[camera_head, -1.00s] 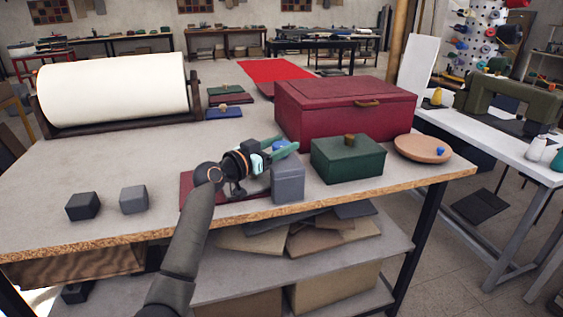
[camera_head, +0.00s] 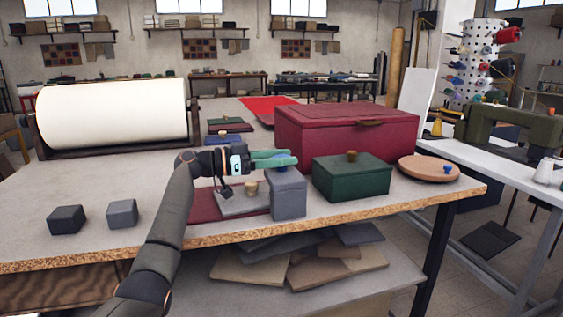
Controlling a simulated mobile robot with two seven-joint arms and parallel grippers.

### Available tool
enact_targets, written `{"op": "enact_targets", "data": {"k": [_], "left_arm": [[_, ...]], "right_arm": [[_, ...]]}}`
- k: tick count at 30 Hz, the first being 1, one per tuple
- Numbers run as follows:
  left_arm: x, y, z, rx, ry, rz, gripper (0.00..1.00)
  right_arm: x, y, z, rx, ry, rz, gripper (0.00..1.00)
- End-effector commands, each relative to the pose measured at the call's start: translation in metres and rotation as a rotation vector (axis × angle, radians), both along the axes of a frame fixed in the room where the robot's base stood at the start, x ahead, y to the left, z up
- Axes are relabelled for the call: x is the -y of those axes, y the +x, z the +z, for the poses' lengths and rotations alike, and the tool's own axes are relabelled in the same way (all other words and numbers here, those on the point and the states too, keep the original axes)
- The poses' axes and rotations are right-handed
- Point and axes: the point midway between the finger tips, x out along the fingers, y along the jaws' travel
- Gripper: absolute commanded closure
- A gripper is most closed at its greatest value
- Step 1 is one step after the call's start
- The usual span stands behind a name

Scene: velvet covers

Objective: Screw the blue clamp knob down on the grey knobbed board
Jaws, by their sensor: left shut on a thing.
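My left gripper (camera_head: 284,160) reaches in from the left, its green fingers shut on a blue knob (camera_head: 281,168) right at the top of a tall grey block (camera_head: 288,196). The fingers hide much of the knob, and I cannot tell whether it touches the block. The grey knobbed board (camera_head: 238,205), with a tan knob (camera_head: 251,188), lies on a dark red board (camera_head: 207,212) just left of the block, below my gripper. My right gripper is not in view.
A green box (camera_head: 352,180) stands right of the grey block, with a large red chest (camera_head: 345,134) behind. A round tan dish (camera_head: 424,171) holds a small blue piece (camera_head: 447,169). Two small cubes, dark (camera_head: 66,219) and grey (camera_head: 122,214), sit front left. A white roll (camera_head: 115,115) stands behind.

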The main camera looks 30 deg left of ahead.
Motion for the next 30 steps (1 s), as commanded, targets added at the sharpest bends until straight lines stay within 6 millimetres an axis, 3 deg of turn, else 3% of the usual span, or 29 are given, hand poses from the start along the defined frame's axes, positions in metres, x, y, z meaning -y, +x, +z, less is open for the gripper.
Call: {"op": "enact_targets", "data": {"k": [12, 29, 30], "left_arm": [[0.0008, 0.0002, 0.0003, -0.002, -0.002, -0.120, 0.98], [0.0016, 0.0001, -0.0008, -0.003, 0.000, -0.140, 0.98], [0.0016, 0.0001, -0.0009, -0.003, 0.000, -0.140, 0.41]], "right_arm": [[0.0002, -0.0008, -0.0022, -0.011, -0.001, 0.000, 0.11], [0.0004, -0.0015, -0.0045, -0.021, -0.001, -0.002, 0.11], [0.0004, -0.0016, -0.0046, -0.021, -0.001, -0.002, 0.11]]}}
